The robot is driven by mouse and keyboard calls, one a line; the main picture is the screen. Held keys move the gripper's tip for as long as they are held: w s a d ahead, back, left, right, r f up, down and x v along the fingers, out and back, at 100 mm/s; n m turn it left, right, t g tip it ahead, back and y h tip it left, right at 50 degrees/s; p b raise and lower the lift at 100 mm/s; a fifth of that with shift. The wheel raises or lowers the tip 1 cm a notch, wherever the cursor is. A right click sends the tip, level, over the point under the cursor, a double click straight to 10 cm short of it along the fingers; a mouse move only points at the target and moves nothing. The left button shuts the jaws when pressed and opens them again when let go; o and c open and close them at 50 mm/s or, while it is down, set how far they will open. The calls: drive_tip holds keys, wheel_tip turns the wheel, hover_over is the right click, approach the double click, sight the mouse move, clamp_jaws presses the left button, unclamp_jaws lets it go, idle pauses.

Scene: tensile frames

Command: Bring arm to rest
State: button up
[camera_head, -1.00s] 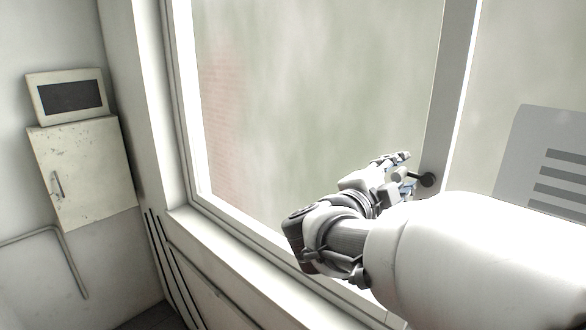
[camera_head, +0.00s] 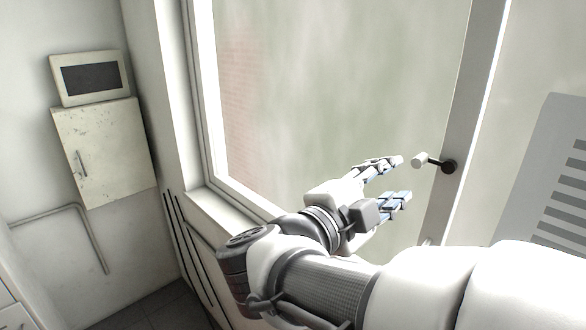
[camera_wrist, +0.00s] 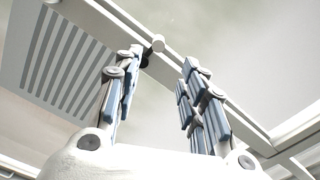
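My gripper (camera_head: 398,180) is in front of the large window, left of and apart from the window handle (camera_head: 420,162). Its fingers are spread, with nothing between them. In the wrist view my gripper (camera_wrist: 158,88) shows two spread fingers with blue pads, and the pale knob of the handle (camera_wrist: 158,43) shows beyond, between the fingertips. My arm reaches in from the lower right and is bent at the wrist.
A window frame post (camera_head: 462,130) stands at the right, with a grey slatted panel (camera_head: 545,175) beyond it. The sill (camera_head: 235,212) runs below the glass. A wall cabinet (camera_head: 105,152) and a screen box (camera_head: 90,78) are at the left, above open floor.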

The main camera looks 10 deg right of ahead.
drive_tip(key=shift+w, duration=0.1)
drive_tip(key=w+a+n+t+y+b, duration=0.2)
drive_tip(key=w+a+n+t+y, duration=0.35)
drive_tip(key=a+n+y, duration=0.4)
drive_tip(key=s+a+f+n+g+y, duration=0.2)
drive_tip(key=s+a+f+n+y, duration=0.25)
drive_tip(key=f+n+y, duration=0.3)
drive_tip(key=s+d+f+n+g+h+b, duration=0.1)
drive_tip(key=s+d+f+n+g, duration=0.2)
drive_tip(key=s+f, duration=0.5)
drive_tip(key=s+d+f+n+g+h+b, duration=0.1)
drive_tip(key=s+d+f+n+g, duration=0.2)
drive_tip(key=s, duration=0.9)
wheel_tip(320, 180, down, 6)
drive_tip(key=d+g, duration=0.2)
drive_tip(key=g, duration=0.2)
drive_tip(key=shift+s+d+r+h, duration=0.15)
drive_tip(key=shift+d+r+h, duration=0.1)
drive_tip(key=shift+d+h, duration=0.15)
drive_tip(key=shift+c, duration=0.6)
